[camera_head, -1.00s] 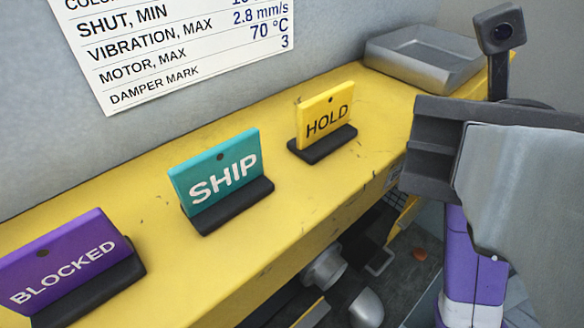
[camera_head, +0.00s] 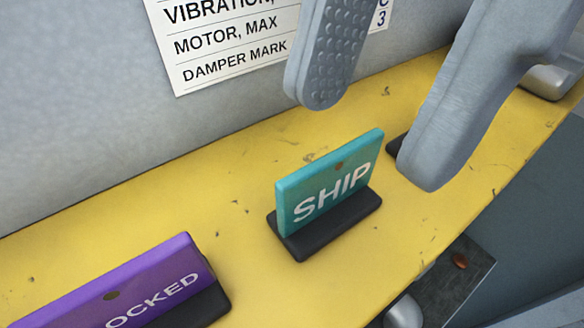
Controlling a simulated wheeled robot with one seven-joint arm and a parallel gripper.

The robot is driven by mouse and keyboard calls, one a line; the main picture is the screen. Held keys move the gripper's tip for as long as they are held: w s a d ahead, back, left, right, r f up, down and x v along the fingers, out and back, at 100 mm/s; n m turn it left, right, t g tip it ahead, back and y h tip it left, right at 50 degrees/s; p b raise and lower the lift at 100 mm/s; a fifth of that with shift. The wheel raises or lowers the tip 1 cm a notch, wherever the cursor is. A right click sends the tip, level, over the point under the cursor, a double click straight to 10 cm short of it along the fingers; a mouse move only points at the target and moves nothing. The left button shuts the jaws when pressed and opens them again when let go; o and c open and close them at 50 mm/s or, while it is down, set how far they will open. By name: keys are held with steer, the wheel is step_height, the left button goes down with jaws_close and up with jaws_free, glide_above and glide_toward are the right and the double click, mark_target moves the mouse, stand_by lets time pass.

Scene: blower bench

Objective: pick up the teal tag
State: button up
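The teal tag (camera_head: 328,183) reads SHIP and stands upright in a black base (camera_head: 326,225) on the yellow bench top. A small dark hole shows near its top edge. My gripper (camera_head: 372,145) is open, with its two grey fingers apart, one behind the tag and one to its right. The fingers appear above the tag and do not seem to touch it. Nothing is between them.
A purple tag (camera_head: 125,285) with BLOCKED partly cut off stands at the lower left. Part of a black base (camera_head: 397,145) shows behind my right finger; its yellow tag is hidden. A printed sheet (camera_head: 225,45) hangs behind.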

mark_target(336, 153)
steer(key=shift+w+d+r+t+h, duration=0.1)
steer(key=shift+w+r+t+h, duration=0.1)
steer(key=shift+w+t+h, duration=0.3)
steer(key=shift+w+r+t+h, duration=0.2)
steer(key=shift+w+t+h, duration=0.15)
steer(key=shift+w, duration=0.2)
steer(key=f, duration=0.2)
steer(key=f+p, duration=0.1)
steer(key=f, duration=0.1)
steer(key=a+f+p, duration=0.1)
steer(key=f, duration=0.2)
steer(key=shift+s+f, duration=0.1)
steer(key=shift+s, duration=0.05)
jaws_close()
